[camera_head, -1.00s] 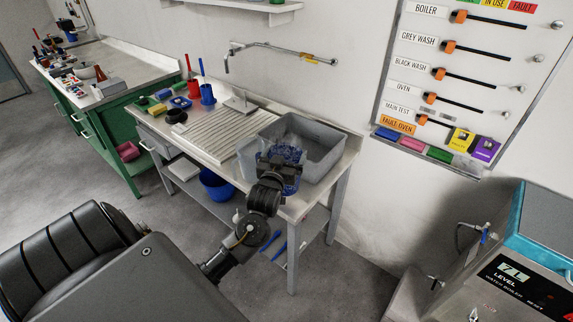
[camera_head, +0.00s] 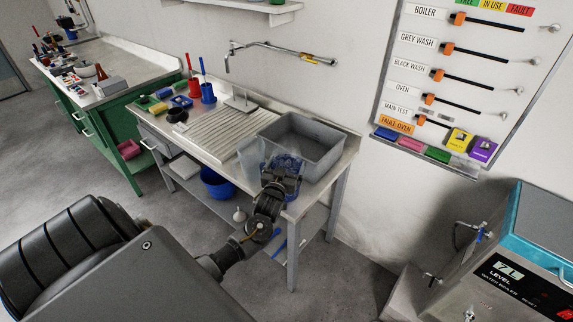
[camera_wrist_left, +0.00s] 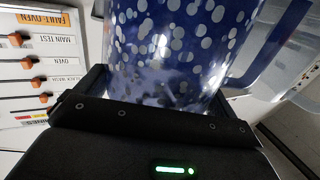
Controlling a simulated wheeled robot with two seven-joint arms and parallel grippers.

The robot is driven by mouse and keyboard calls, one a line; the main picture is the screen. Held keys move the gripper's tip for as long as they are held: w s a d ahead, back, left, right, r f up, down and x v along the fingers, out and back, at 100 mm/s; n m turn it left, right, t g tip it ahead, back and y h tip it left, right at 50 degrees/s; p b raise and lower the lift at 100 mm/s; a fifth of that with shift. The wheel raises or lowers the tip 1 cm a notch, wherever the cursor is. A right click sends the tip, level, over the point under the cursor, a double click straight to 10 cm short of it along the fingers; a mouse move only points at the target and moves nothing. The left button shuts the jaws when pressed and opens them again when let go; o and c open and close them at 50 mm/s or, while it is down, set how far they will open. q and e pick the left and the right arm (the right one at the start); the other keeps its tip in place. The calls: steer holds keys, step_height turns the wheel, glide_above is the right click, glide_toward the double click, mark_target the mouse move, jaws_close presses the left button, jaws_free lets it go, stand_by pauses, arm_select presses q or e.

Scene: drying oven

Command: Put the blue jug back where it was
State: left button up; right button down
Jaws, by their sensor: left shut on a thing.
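The blue jug (camera_head: 289,163), dark blue with pale spots, is at the front of the sink bench, before the grey basin. My left gripper (camera_head: 278,181) is shut on it. The jug fills the upper middle of the left wrist view (camera_wrist_left: 170,45), between the black jaws (camera_wrist_left: 150,112), with its blue handle at the right. The gripper hides part of the jug, and its base is hidden, so I cannot tell whether it touches the bench. My right gripper is not in view.
A clear jug (camera_head: 250,160) stands close left of the blue jug. The grey basin (camera_head: 318,158) is just behind, and the ribbed draining board (camera_head: 208,128) is to the left. The bench's front edge is close to my gripper.

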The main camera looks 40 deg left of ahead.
arm_select(q)
steer(key=shift+r, duration=0.1)
steer(key=o, duration=1.7)
steer(key=shift+f, duration=0.2)
steer(key=b+v, duration=0.2)
steer(key=v, duration=1)
steer(key=shift+r, duration=0.1)
